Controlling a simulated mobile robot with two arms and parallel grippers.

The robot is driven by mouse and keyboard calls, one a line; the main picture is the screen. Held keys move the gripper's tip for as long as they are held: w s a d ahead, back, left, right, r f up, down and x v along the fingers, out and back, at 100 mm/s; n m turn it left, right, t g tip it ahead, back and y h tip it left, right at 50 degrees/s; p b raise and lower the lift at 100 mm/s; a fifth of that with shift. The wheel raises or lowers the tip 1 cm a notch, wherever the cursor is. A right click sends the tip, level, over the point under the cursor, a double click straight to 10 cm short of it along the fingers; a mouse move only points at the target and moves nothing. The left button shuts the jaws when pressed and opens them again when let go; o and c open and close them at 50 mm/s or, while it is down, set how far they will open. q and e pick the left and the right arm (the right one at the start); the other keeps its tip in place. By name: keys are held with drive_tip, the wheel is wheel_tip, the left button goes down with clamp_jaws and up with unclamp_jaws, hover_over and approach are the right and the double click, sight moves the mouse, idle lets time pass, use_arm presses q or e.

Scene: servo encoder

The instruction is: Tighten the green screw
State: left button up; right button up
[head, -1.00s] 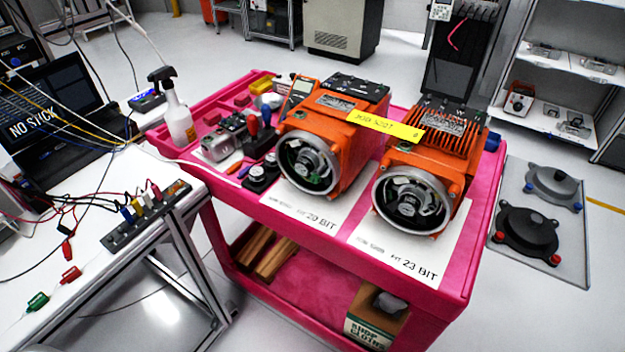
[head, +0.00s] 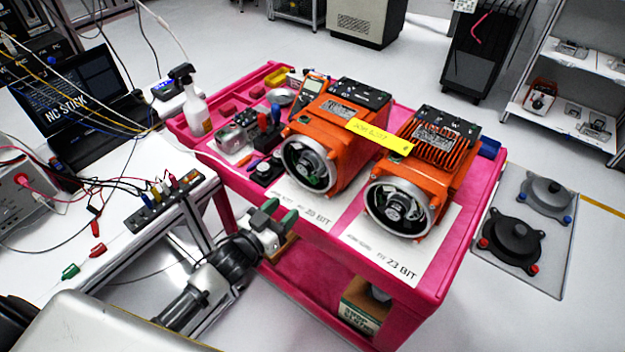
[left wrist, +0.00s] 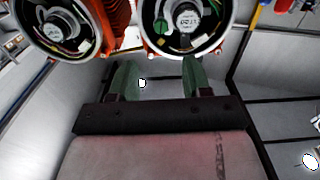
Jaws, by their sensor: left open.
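Two orange motors stand side by side on the pink cart, the left one (head: 345,110) by the "20 BIT" label and the right one (head: 428,157) by the "23 BIT" label. Each has a round open encoder housing at its front. In the left wrist view, a small green piece (left wrist: 160,26), which looks like the green screw, sits inside the right-hand housing (left wrist: 186,47). I cannot make it out in the head view. My left gripper (head: 279,212) is open and empty, its green fingers in front of and below the left motor. My right gripper is out of view.
The pink cart (head: 455,270) carries screwdrivers, a spray bottle (head: 193,103) and small parts at its left end. A white bench (head: 60,225) with a terminal strip (head: 165,203) and cables stands left of my arm. A grey mat (head: 550,262) lies on the floor at right.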

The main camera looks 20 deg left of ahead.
sight(312, 181)
use_arm(q)
drive_tip(key=p+x, duration=0.1)
drive_tip(key=x, duration=0.9)
drive_tip(key=shift+w+f, duration=0.15)
drive_tip(key=shift+w, duration=0.05)
clamp_jaws()
